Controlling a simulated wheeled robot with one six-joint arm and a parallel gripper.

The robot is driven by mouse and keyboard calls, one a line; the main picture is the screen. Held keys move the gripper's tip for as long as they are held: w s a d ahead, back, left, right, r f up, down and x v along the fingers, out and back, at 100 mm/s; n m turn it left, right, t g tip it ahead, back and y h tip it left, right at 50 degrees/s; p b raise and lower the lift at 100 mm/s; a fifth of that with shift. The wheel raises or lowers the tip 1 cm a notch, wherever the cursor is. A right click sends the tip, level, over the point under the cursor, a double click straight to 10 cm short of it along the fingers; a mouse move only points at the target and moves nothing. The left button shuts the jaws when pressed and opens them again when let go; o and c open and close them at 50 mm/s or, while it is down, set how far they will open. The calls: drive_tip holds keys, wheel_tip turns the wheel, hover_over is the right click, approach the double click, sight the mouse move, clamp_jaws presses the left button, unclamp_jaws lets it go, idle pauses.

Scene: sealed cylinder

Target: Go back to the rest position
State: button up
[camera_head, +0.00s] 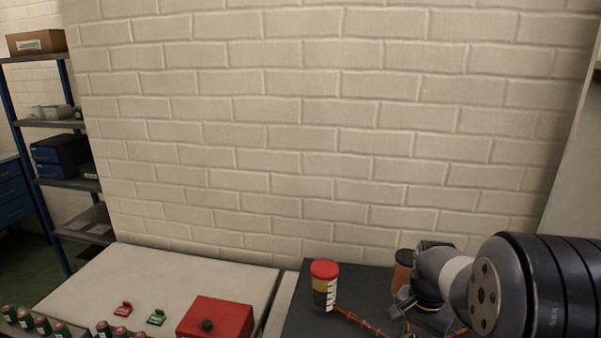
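My arm reaches in from the right edge, low in the head view. My gripper (404,304) is at its end, over the dark table top (297,322). The gripper is small and partly hidden by the arm, so I cannot tell whether it is open or shut. A clear jar with a red lid (324,284) and yellowish contents stands upright to the left of the gripper. An orange-brown container (403,268) stands just behind the gripper, partly covered by my arm.
An orange-brown patterned strip (362,321) lies between the jar and my gripper. On the pale bench (165,277) to the left sit a red box with a black knob (208,322) and small red and green pieces. A brick wall (320,130) stands behind; shelves (62,124) are far left.

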wheel_tip(320, 180, up, 11)
wheel_tip(320, 180, down, 11)
drive_tip(key=shift+r, duration=0.2)
drive_tip(key=shift+f+n, duration=0.25)
drive_tip(key=shift+n, duration=0.05)
drive_tip(key=n, duration=0.4)
drive_tip(key=shift+n, duration=0.3)
drive_tip(key=n, duration=0.6)
drive_tip(key=shift+r+n, duration=0.4)
wheel_tip(320, 180, up, 10)
